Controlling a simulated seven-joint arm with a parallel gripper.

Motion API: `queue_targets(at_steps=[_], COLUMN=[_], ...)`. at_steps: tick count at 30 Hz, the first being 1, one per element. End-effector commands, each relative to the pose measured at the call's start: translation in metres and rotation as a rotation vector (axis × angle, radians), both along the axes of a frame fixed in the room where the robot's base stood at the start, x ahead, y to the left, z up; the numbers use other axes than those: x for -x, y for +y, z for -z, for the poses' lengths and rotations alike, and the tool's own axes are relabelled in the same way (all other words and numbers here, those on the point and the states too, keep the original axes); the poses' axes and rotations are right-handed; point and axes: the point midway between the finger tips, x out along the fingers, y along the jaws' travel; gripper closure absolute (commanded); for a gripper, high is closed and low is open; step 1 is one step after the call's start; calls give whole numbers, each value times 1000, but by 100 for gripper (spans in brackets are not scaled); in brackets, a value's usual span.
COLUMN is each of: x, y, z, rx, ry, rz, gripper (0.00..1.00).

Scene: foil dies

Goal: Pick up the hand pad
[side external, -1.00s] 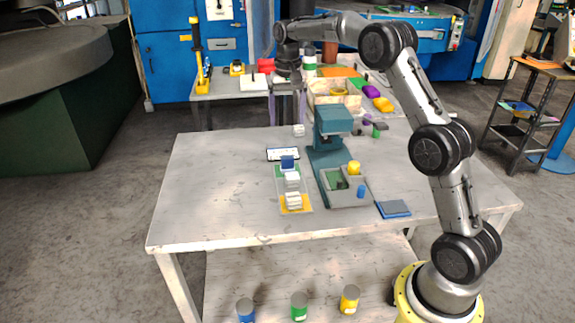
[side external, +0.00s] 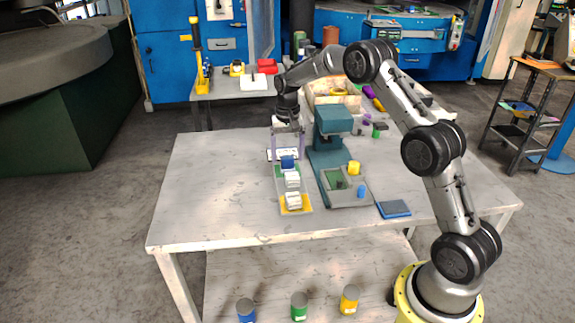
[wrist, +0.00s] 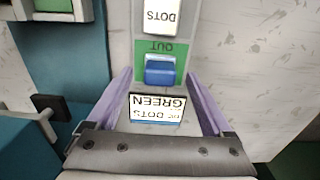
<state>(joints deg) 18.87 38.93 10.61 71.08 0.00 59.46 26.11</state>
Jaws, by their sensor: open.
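No label marks the hand pad, so I cannot tell for sure which item it is. A small blue block (side external: 287,162) sits on the green OUT patch of the strip in the side external view. It also shows in the wrist view (wrist: 160,70), between and beyond my purple fingers. A flat blue pad (side external: 394,208) lies near the table's front right edge. My gripper (side external: 286,151) is open and empty, pointing down at the back end of the strip. In the wrist view my gripper (wrist: 159,74) spans the card reading GREEN DOTS (wrist: 157,108).
A teal press (side external: 333,130) stands just right of my gripper, with a grey tray holding a yellow and a blue piece in front. White blocks (side external: 292,180) sit along the strip (side external: 278,203). The left of the table (side external: 205,190) is clear.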

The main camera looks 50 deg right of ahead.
Motion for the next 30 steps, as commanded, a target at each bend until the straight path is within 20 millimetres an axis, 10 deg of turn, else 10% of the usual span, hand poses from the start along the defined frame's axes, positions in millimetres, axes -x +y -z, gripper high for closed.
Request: queue_targets(at_steps=[12, 26, 30], x=[0, 0, 0], y=[0, 0, 0], z=[17, 17, 17], rx=[0, 0, 1], ry=[-1, -1, -2], rz=[0, 0, 0], gripper=[15, 98, 100])
